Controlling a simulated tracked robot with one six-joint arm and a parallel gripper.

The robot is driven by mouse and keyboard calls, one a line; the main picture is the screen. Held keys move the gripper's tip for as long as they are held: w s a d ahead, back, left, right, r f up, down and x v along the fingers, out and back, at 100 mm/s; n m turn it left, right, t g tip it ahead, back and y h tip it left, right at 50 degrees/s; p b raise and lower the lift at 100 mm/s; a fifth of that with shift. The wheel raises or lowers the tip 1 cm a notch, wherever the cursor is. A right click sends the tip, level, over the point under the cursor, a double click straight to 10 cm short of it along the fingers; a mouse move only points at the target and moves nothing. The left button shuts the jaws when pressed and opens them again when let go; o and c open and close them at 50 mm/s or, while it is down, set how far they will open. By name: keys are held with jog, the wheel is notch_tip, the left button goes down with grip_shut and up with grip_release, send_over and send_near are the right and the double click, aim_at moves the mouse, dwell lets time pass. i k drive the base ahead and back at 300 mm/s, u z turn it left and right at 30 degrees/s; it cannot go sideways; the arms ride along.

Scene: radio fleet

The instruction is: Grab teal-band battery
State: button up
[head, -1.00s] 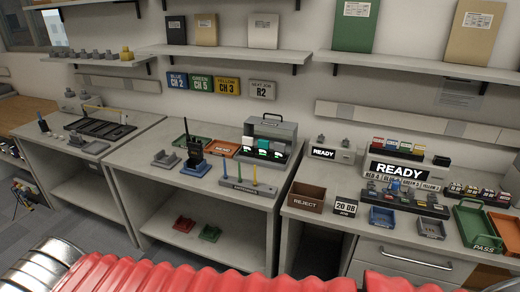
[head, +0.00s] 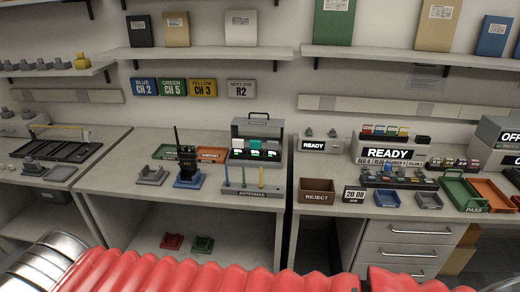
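Several batteries stand in a grey charger case (head: 257,124) with a handle, at the back of the middle bench. One of them, near its middle, shows a teal top (head: 255,144) and looks like the teal-band battery. The battery's lower part is hidden in the charger, and the band itself is too small to make out. My red ribbed arm sleeve crosses the bottom of the head view. My gripper is not in view.
A black radio (head: 187,156) stands upright in a blue holder left of the charger. An antenna rack (head: 252,190) with upright rods is in front of it. A brown REJECT bin (head: 317,191) and a READY station (head: 388,153) are on the right bench.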

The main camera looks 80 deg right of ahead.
aim_at(255, 145)
jog(key=z, duration=0.35)
jog(key=i, duration=0.65)
jog(key=z, duration=0.95)
jog(key=i, duration=0.8)
jog(key=z, duration=0.45)
